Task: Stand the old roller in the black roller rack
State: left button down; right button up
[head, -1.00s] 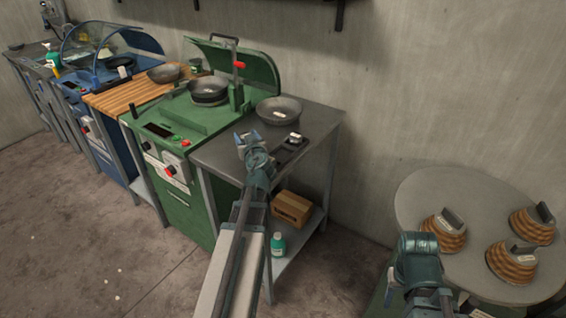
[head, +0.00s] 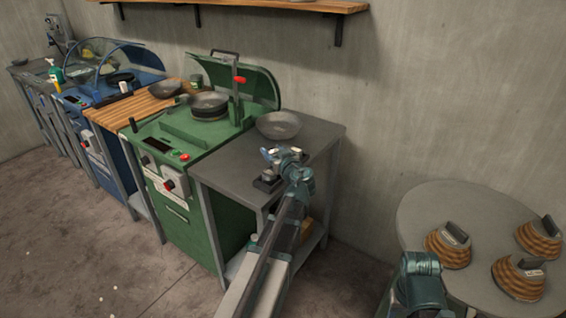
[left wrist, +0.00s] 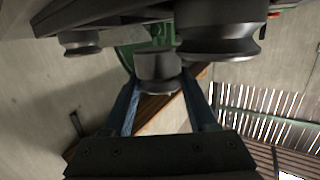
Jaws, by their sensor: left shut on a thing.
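My left gripper (head: 283,153) is over the grey side table, at the black roller rack (head: 267,184), and hides part of it. In the left wrist view its two blue fingers are shut on a grey flanged roller (left wrist: 157,68). The rack seems to be the dark bar (left wrist: 110,17) across the top of that view, with a smaller flanged roller (left wrist: 80,42) and a larger one (left wrist: 218,38) beside it. A gap shows between held roller and bar; I cannot tell whether they touch elsewhere. My right arm shows at bottom right, its fingers hidden.
A grey bowl (head: 279,126) sits behind my left gripper on the side table (head: 228,160). A green spinning machine (head: 190,135) stands left of it. A wall shelf (head: 270,5) is above.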

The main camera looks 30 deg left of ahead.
pick_arm(q)
jog(key=shift+w+d+f, duration=0.15)
jog(key=shift+w+d, duration=0.85)
jog(key=shift+d, duration=0.25)
notch_tip(320, 180, down, 4)
jog(key=b, duration=0.4)
jog(key=shift+r, duration=0.25)
jog(key=c, duration=0.6)
grip_release()
jog(key=shift+f, duration=0.2)
jog(key=shift+c, duration=0.2)
jog(key=o, duration=0.5)
jog(key=shift+r, duration=0.1)
jog(key=shift+c, duration=0.2)
